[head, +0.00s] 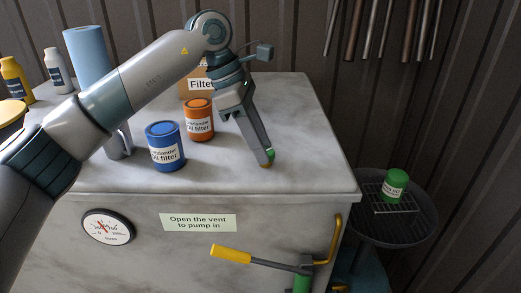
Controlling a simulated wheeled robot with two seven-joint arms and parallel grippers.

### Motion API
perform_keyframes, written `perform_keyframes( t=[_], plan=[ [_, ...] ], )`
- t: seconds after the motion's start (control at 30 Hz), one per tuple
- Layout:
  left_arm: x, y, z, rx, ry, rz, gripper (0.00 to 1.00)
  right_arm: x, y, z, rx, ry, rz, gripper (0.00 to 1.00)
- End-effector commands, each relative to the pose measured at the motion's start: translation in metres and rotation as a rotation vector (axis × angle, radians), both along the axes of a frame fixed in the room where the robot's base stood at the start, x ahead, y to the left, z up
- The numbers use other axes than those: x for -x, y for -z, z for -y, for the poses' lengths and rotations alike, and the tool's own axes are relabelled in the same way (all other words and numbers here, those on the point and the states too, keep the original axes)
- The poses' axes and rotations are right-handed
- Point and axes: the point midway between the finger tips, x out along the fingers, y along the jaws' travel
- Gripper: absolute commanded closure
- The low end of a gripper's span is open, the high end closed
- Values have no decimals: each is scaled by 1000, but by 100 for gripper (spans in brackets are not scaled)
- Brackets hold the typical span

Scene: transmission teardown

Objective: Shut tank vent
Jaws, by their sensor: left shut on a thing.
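My left gripper (268,154) reaches down from the upper middle to the marble-like top (310,125) of the tank cabinet. It is shut on a small green and brass-coloured piece (267,164), which looks like the tank vent. The fingers hide most of this piece, so I cannot tell whether the vent is open or closed. A label (198,222) on the front reads "Open the vent to pump in". My right gripper is not in view.
A blue can (165,147) and an orange can (199,120) stand left of the gripper. A gauge (108,227) and a yellow-handled pump (231,254) are on the front. A green can (395,186) sits on a grate over a round pan (425,215) at right.

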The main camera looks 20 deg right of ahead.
Motion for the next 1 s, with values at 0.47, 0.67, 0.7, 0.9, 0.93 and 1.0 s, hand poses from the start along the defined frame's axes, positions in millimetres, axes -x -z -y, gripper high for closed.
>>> perform_keyframes(
  t=[0.47, 0.67, 0.7, 0.9, 0.93, 1.0],
  plan=[
    [-5, -3, 4, -1, 438, 0, 92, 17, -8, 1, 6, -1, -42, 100],
    [-5, -3, 5, 0, 574, 2, 92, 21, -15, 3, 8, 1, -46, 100],
    [-6, -2, 5, 0, 595, 2, 92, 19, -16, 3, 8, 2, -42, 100],
    [-6, -1, 5, -1, 663, 2, 92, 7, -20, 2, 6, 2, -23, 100],
    [-6, -1, 5, 0, 668, 3, 92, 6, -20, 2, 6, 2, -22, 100],
    [-6, -1, 5, -1, 677, 2, 92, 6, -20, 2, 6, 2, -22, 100]
  ],
)
